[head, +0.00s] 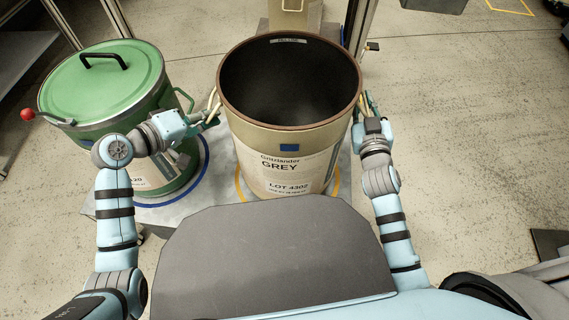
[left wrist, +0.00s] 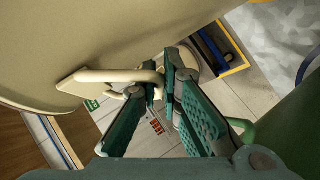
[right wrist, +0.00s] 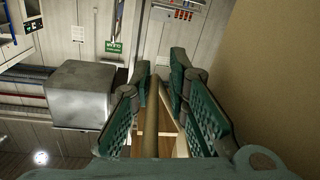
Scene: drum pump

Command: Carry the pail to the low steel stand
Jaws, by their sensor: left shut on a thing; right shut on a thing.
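The pail (head: 290,160) is a large open beige drum with a dark inside and a "GREY" label. It stands upright between my arms, over a yellow ring. My left gripper (head: 212,113) is shut on its left handle, a beige loop that shows in the left wrist view (left wrist: 110,76). My right gripper (head: 366,106) is shut on its right handle, a bar between the fingers in the right wrist view (right wrist: 152,112). I cannot tell whether the pail's bottom touches the surface below. A grey speckled plate (head: 222,180) lies beneath; I cannot tell whether it is the low steel stand.
A green lidded drum (head: 100,90) with a red-knobbed lever stands close on the left, inside a blue ring. Metal posts (head: 360,28) and a beige container (head: 294,18) are behind the pail. The concrete floor (head: 460,130) on the right is mostly clear.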

